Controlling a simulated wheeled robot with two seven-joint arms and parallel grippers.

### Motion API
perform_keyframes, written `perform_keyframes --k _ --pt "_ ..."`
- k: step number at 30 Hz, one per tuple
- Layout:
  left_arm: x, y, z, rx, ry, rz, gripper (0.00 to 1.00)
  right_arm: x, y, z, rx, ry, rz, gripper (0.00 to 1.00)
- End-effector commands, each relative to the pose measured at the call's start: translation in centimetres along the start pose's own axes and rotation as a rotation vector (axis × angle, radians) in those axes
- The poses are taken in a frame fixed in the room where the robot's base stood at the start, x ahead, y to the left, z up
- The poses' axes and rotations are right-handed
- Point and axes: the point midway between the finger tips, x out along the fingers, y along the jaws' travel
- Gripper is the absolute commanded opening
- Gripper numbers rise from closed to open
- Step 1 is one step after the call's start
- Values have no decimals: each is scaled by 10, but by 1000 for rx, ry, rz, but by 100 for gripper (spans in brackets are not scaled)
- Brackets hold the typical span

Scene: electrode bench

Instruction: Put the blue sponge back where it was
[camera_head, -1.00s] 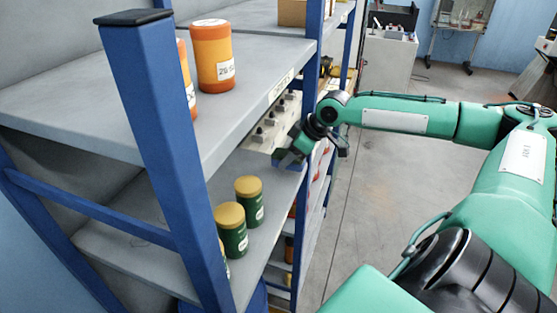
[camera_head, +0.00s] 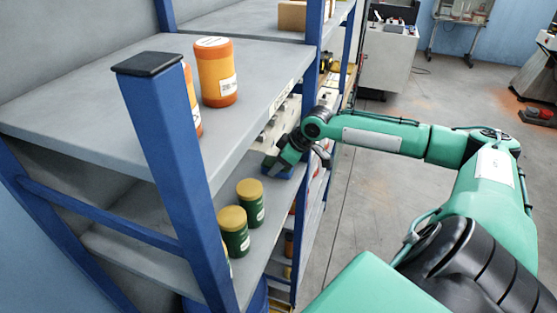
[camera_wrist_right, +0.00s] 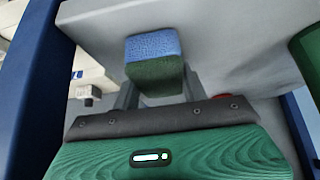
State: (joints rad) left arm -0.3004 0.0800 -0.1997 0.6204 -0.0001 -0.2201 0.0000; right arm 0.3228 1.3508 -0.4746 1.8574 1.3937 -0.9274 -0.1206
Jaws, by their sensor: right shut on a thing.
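The blue sponge (camera_wrist_right: 152,48) is a small block, blue on one face and dark green on the other. In the right wrist view it sits between the two fingers of my right gripper (camera_wrist_right: 158,88), which is shut on it. In the head view the right gripper (camera_head: 276,163) is at the front edge of the lower shelf (camera_head: 180,262), beyond the green jars. The sponge shows there only as a small blue patch (camera_head: 284,173), partly hidden by the gripper. Whether it touches the shelf I cannot tell. My left gripper is not in view.
Green jars with yellow lids (camera_head: 250,203) stand on the lower shelf, near the gripper. White boxes with dark knobs (camera_head: 284,120) are behind it. The upper shelf (camera_head: 90,105) with an orange jar (camera_head: 215,75) and blue posts (camera_head: 168,140) frame the space.

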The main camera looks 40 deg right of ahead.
Motion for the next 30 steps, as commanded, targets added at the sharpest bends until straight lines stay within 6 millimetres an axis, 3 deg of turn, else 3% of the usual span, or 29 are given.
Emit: perform_keyframes --k 7,8,10,11,23,30 --pt "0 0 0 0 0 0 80 3 0 2 0 -1 -1 7" --pt "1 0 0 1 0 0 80 2 0 2 -1 0 0 50" --pt "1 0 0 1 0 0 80 2 0 2 -1 0 0 63" --pt "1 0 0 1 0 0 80 2 0 2 -1 0 0 66" --pt "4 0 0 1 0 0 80 -3 0 1 -1 0 1 66" --pt "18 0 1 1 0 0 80 -27 1 3 -3 -3 3 66"
